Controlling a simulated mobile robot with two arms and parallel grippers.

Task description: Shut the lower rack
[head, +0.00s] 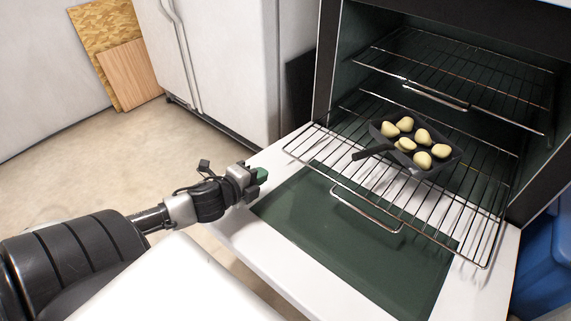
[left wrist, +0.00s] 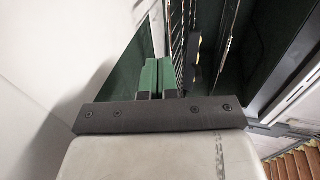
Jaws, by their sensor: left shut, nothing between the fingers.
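The lower rack (head: 470,222) is a wire shelf pulled partly out of the oven, above the open oven door. Its front edge carries a wire handle (head: 366,212). A dark square pan (head: 447,161) with several pale round pieces sits on the rack, its handle pointing left. My left gripper (head: 262,174) is at the left edge of the open door, left of the rack and apart from it. Its green fingertips are together with nothing between them; they also show in the left wrist view (left wrist: 157,76). My right gripper is not in view.
The oven door (head: 330,235) lies open and flat, white with a dark green panel. An upper rack (head: 470,80) is inside the oven. A white fridge (head: 225,60) stands at left, a blue bin (head: 541,255) at right. Open floor (head: 80,165) lies at left.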

